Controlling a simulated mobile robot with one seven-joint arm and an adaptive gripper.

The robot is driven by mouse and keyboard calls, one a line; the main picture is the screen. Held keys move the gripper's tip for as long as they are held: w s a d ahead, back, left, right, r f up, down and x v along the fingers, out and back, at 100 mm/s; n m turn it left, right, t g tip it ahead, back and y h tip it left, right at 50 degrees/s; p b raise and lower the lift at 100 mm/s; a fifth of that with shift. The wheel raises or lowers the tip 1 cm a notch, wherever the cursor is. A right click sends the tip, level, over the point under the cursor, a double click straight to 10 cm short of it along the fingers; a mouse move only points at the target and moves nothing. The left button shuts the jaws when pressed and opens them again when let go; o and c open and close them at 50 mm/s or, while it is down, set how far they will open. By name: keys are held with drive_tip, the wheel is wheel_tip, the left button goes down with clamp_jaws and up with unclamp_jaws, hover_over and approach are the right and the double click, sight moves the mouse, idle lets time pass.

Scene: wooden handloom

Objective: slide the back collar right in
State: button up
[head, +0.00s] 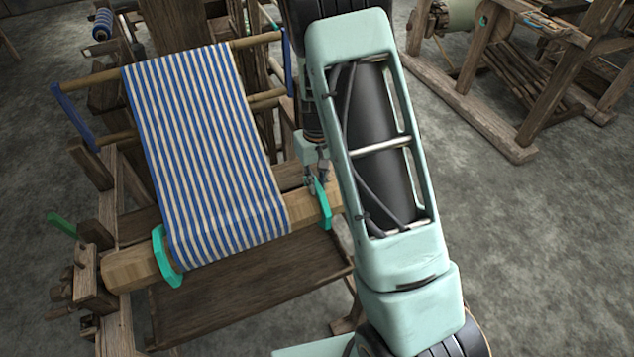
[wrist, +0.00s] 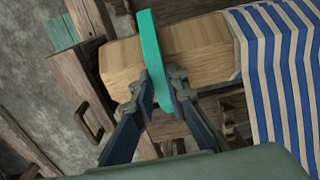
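The back collar, a flat teal plate (head: 322,203), sits around the pale wooden beam at the right of the cloth. It also shows in the wrist view (wrist: 152,50), with a strip of bare beam (wrist: 200,42) between it and the cloth edge. My gripper (head: 316,186) has one fingertip on each side of this collar. In the wrist view its fingertips (wrist: 160,92) look closed against the collar's faces. The blue and white striped cloth (head: 205,150) hangs over the beam. The other teal collar (head: 165,257) sits close against the cloth's left edge.
Dark loom posts and a wooden end block (head: 92,285) stand at the left. A plank (head: 250,290) lies below the beam. My arm covers the beam's right end in the head view. Another wooden frame (head: 480,115) stands at the far right, with open floor (head: 560,260) before it.

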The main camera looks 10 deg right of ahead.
sight(290, 200)
clamp_jaws()
drive_tip(key=shift+a, duration=0.1)
drive_tip(key=a, duration=0.3)
drive_tip(key=s+a, duration=0.1)
drive_tip(key=a, duration=0.3)
drive_tip(key=shift+s+a, duration=0.2)
drive_tip(key=o, duration=0.7)
unclamp_jaws()
drive_tip(key=shift+a, duration=0.1)
drive_tip(key=shift+c, duration=0.2)
wheel_tip(290, 200, up, 12)
